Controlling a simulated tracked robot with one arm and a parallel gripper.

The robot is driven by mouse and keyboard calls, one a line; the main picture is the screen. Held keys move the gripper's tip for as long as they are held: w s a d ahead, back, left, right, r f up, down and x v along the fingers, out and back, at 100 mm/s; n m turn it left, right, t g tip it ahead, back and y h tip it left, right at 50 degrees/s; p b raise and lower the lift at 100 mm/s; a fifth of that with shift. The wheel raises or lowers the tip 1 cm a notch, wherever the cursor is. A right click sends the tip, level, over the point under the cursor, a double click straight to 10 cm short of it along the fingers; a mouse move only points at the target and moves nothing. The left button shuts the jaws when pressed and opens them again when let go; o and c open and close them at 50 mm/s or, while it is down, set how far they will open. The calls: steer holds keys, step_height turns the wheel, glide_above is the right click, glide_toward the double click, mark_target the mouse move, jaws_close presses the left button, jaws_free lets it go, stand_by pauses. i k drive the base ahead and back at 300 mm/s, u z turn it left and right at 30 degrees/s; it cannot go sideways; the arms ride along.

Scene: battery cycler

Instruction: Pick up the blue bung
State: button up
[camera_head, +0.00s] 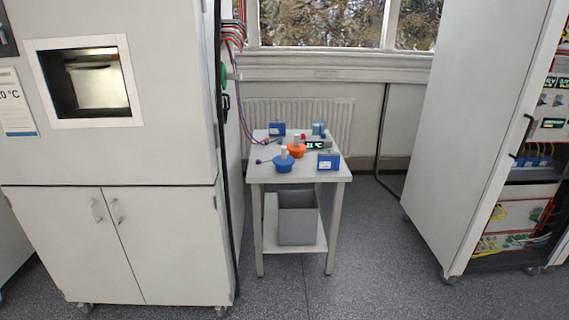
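The blue bung (284,164) sits near the front of a small white table (262,175) in the middle of the view. It is a blue tapered body with a pale grey stub on top. An orange bung (296,150) of the same shape sits just behind it to the right and seems close to it or touching. My gripper is not visible in this view.
Blue boxes (328,161) and a small display (316,145) share the tabletop. A grey bin (297,222) stands on the lower shelf. A white chamber cabinet (110,225) with hanging cables is left; an open rack (520,190) is right. Floor (380,275) in front is clear.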

mark_target(283, 162)
steer(key=u, duration=0.5)
steer(key=k, duration=1.25)
steer(key=u, duration=0.5)
steer(key=i, duration=2.2)
steer(key=z, duration=0.55)
steer(key=i, duration=1.3)
steer(key=z, duration=0.8)
steer(key=i, duration=1.5)
steer(key=z, duration=0.4)
